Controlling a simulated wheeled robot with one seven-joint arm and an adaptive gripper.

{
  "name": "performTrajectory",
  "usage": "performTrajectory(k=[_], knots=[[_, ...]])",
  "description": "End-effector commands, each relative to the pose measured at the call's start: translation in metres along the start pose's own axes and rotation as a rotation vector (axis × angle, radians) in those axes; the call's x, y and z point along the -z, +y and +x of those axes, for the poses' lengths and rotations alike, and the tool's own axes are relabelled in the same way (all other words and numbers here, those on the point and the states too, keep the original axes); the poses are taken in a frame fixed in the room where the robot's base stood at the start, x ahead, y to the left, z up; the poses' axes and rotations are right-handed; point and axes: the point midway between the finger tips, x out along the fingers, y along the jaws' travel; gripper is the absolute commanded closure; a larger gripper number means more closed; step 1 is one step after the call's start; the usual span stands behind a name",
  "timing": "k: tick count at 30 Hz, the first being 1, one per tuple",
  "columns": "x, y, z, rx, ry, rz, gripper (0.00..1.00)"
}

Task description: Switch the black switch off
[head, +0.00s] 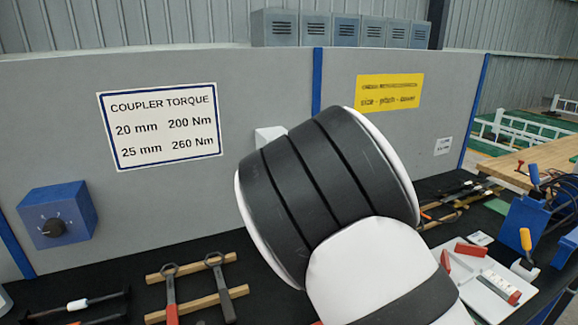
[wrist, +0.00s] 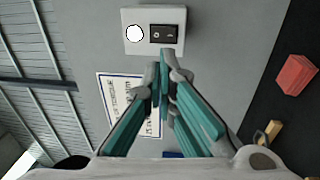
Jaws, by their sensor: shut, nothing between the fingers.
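The black switch (wrist: 163,33) is a rocker on a small white box (wrist: 152,52) on the grey panel, seen in the wrist view. A round white disc (wrist: 134,33) is beside the rocker. Which side of the rocker is pressed is too small to tell. My gripper (wrist: 166,72) is shut and empty, its fingertips at the box's lower edge in the picture. I cannot tell whether they touch it. In the head view my arm covers the gripper and the switch; only a corner of the white box (head: 268,135) shows.
A coupler torque sign (head: 161,126) and a blue box with a black knob (head: 57,213) are on the panel at left. Wrenches on wooden strips (head: 198,301) lie on the black bench below. A white tray (head: 490,292) and tools lie at right.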

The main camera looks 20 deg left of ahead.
Motion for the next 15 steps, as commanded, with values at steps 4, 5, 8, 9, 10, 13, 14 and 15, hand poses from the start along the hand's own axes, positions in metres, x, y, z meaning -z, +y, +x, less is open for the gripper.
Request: performTrajectory(k=[4,5,8,9,10,13,14,15], knots=[[0.000,0.000,0.000,-0.001,0.001,-0.001,1.00],[0.000,0.000,0.000,-0.001,0.001,-0.001,1.00],[0.000,0.000,0.000,-0.001,0.000,0.000,1.00],[0.000,0.000,0.001,0.000,0.000,0.000,1.00],[0.000,0.000,0.001,0.000,0.000,0.000,1.00],[0.000,0.000,0.007,0.000,0.000,0.000,1.00],[0.000,0.000,0.011,-0.001,0.000,0.000,1.00],[0.000,0.000,0.015,-0.001,0.000,0.000,1.00]])
